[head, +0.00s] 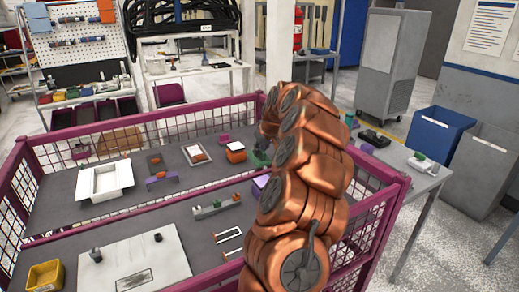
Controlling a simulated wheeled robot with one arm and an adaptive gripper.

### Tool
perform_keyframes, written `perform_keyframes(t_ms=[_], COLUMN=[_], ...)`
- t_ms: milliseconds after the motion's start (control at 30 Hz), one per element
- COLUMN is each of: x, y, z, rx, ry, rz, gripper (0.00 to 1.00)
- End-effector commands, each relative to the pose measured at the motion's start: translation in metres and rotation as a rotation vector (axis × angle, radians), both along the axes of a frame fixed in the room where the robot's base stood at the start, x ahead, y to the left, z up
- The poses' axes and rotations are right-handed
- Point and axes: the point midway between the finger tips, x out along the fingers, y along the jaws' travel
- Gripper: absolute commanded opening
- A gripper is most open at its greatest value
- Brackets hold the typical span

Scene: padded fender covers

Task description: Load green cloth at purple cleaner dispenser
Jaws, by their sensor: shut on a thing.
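My copper-coloured arm rises through the middle of the head view and bends down on its far side. My gripper (264,144) is mostly hidden behind the arm, low over the grey bench inside the purple-railed cage. It is shut on a small dark green piece, the green cloth (261,158), which shows just left of the arm. A light purple item (261,181), perhaps the purple cleaner dispenser, stands nearer the camera and is partly covered by the arm. The gap between cloth and bench cannot be told.
The purple mesh cage (130,138) surrounds the grey bench. On it are a white tray (83,183), a purple holder (161,181), an orange block (235,154), a grey rack (215,208), a white board (125,265) and a yellow bin (45,276). Bare bench lies between them.

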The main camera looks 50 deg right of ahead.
Motion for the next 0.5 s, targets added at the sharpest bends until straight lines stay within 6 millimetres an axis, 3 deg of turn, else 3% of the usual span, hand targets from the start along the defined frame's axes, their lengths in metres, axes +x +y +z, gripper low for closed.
perform_keyframes(t_ms=[500], x=[0.000], y=[0.000], z=[-0.034], rx=[0.000], ry=[0.001], rz=[0.000], gripper=[0.00])
